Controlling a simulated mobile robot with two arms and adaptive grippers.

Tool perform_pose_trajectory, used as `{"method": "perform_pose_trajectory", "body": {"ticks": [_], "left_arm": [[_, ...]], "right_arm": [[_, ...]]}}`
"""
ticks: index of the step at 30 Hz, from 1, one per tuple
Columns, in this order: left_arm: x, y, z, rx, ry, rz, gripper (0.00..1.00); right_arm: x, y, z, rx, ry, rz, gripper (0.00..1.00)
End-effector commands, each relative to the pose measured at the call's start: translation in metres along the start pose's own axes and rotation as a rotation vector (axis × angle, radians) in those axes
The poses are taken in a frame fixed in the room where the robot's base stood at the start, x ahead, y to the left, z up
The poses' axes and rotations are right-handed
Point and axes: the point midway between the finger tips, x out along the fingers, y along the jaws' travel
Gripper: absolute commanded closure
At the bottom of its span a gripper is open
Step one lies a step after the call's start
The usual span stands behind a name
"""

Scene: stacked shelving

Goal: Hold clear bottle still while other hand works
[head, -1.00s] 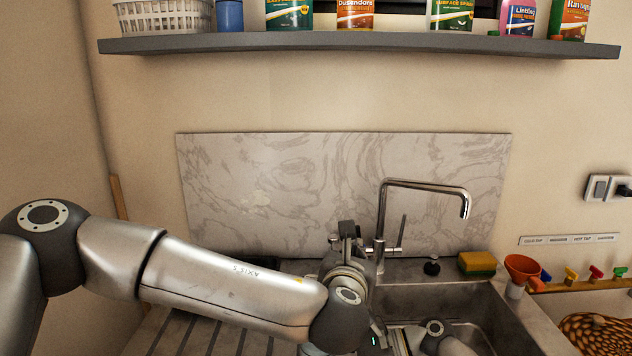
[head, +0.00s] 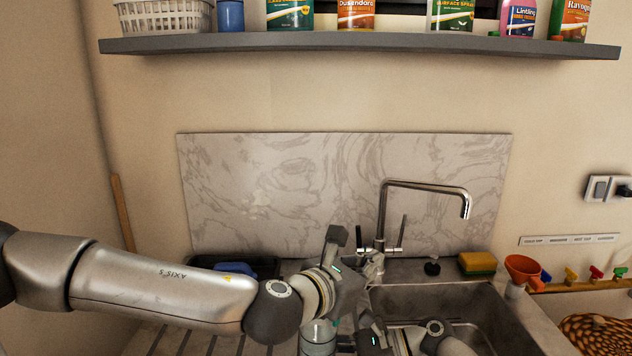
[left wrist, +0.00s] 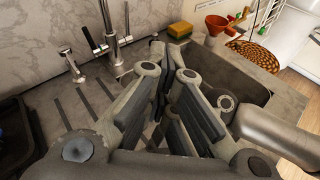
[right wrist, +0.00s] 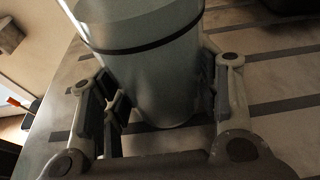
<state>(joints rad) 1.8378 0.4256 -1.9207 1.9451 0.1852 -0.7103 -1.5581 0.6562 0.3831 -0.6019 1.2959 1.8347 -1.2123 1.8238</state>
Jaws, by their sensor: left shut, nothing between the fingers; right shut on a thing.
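The clear bottle (right wrist: 150,60) fills the middle of the right wrist view, a wide see-through cylinder with a dark band around it. It is between the fingers of my right gripper (right wrist: 160,100), which is shut on it, with the grooved draining board behind. My right gripper is mostly hidden there at the bottom, near the sink's left edge. My left gripper (head: 352,248) is shut and empty, raised in front of the tap base. Its fingers also show in the left wrist view (left wrist: 168,80).
The tap (head: 384,215) stands behind the sink (head: 440,295). A yellow-green sponge (head: 478,263) and an orange funnel (head: 522,268) are at the sink's right. A dark tray (head: 262,265) lies behind my left arm. A shelf (head: 360,46) with several bottles runs above.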

Motion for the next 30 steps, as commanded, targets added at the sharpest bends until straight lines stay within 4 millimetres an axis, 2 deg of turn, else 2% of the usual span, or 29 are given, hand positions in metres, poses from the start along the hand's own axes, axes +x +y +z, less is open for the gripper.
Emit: {"method": "perform_pose_trajectory", "body": {"ticks": [1, 12, 25, 30], "left_arm": [[-0.001, -0.004, -0.027, -0.006, 0.041, -0.039, 1.00], [-0.012, -0.022, -0.027, 0.060, 0.004, -0.287, 1.00], [-0.015, -0.026, -0.027, 0.072, -0.003, -0.328, 1.00], [-0.022, -0.028, -0.028, 0.095, -0.017, -0.413, 1.00]], "right_arm": [[0.003, 0.004, -0.003, 0.004, -0.001, 0.013, 0.57], [0.003, 0.004, -0.004, 0.005, 0.000, 0.013, 0.57], [0.003, 0.004, -0.004, 0.005, 0.001, 0.013, 0.57], [0.003, 0.004, -0.004, 0.005, 0.001, 0.013, 0.57]]}}
